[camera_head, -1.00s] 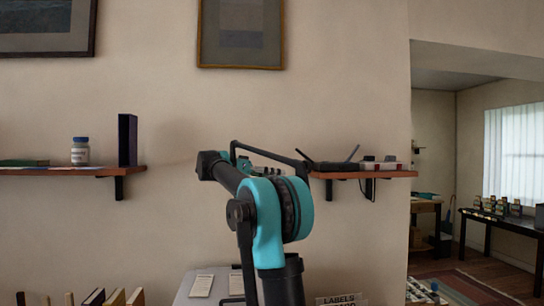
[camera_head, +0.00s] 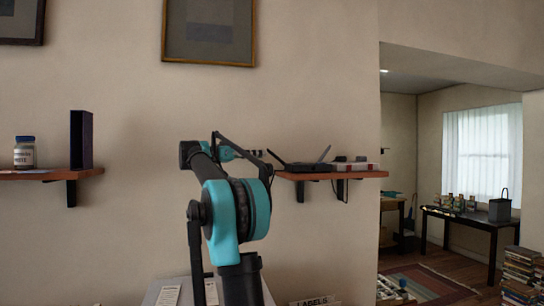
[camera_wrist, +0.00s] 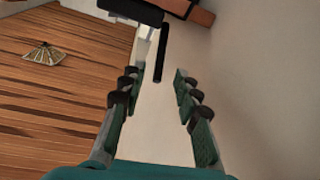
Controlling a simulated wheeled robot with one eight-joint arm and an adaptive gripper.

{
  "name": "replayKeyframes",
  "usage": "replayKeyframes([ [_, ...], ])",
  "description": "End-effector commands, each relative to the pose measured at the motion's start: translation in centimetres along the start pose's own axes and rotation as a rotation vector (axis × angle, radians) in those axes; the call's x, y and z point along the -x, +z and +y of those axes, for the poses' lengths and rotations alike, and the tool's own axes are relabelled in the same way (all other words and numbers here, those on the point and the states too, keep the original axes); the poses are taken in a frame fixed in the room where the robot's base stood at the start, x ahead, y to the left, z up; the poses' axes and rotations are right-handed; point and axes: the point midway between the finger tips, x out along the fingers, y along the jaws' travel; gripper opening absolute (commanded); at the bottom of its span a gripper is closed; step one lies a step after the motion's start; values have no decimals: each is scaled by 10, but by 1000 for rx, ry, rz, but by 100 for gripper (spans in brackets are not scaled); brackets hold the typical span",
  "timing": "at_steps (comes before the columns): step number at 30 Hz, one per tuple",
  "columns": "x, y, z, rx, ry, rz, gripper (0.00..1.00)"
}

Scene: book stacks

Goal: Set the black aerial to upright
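A dark router (camera_head: 308,168) sits on the right wall shelf. Its black aerial (camera_head: 277,157) leans out to the left, well off upright; a second, greyer aerial (camera_head: 325,153) leans to the right. In the wrist view a black bar (camera_wrist: 161,52), which looks like the black aerial, lies beyond the fingertips, roughly in line with the gap. My gripper (camera_wrist: 157,78) is open and empty, with the pads well apart. In the head view my gripper (camera_head: 256,153) is small, just left of the black aerial and partly hidden by my arm.
The right shelf (camera_head: 345,174) also holds small white and red boxes (camera_head: 352,165). A left shelf (camera_head: 50,175) carries a jar (camera_head: 25,153) and an upright dark box (camera_head: 81,139). Bare wall lies between the shelves. A side table (camera_head: 465,218) stands in the far room.

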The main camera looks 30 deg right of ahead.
Motion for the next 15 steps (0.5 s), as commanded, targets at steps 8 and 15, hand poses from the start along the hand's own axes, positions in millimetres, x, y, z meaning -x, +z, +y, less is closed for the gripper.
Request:
replayKeyframes([
  [8, -47, 0, 1, 0, 2, -1, 32],
  [15, -62, 0, 0, 0, 0, 0, 32],
])
